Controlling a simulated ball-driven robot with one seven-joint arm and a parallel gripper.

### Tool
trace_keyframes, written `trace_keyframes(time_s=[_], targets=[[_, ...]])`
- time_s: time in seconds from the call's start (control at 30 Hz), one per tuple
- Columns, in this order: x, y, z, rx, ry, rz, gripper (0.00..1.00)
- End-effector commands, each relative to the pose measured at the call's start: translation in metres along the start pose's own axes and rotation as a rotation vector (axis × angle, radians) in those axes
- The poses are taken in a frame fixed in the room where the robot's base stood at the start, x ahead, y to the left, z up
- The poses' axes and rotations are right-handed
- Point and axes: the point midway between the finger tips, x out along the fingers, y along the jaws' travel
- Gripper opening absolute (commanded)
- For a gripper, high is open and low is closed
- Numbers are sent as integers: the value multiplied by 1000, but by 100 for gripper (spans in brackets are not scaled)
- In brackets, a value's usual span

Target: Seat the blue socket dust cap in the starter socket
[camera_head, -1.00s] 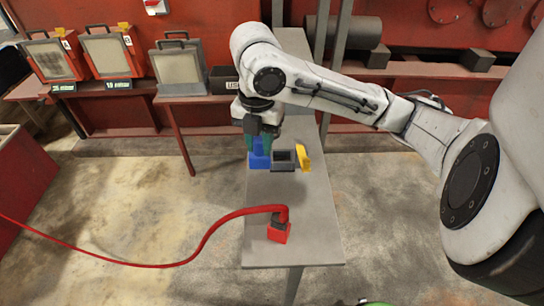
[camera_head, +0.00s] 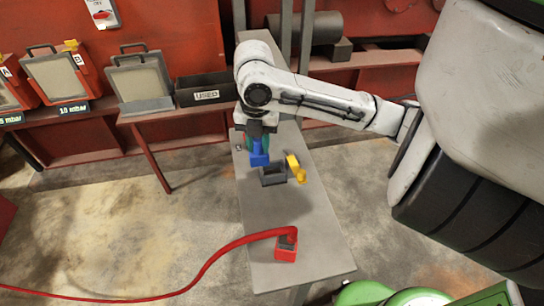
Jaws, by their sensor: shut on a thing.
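The blue socket dust cap (camera_head: 260,157) is in my gripper (camera_head: 259,146), which is shut on it and points down over the grey bench. The fingers look green and partly hide the cap's top. The starter socket appears to be the dark grey open box (camera_head: 273,176) just in front and to the right of the cap, with a yellow flap (camera_head: 296,168) at its right side. The cap's lower edge is near the box's back left rim. I cannot tell whether they touch or how high the cap is.
A red plug (camera_head: 286,248) with a thick red cable (camera_head: 215,262) stands on the bench (camera_head: 258,219) towards the front; the cable runs off left. A dark bin marked USED (camera_head: 205,91) and framed filter panels (camera_head: 137,78) stand on the red shelf behind. The bench between socket and plug is clear.

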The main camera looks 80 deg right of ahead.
Motion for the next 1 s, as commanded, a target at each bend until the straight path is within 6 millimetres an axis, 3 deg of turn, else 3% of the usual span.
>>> trace_keyframes(time_s=[0.2, 0.47, 0.7, 1.0], targets=[[35, -21, 17, 1, 4, -1, 0], [52, -31, 26, 0, 3, -1, 0], [81, -32, 27, -1, 5, 0, 0], [85, -32, 27, -3, 2, 0, 0]])
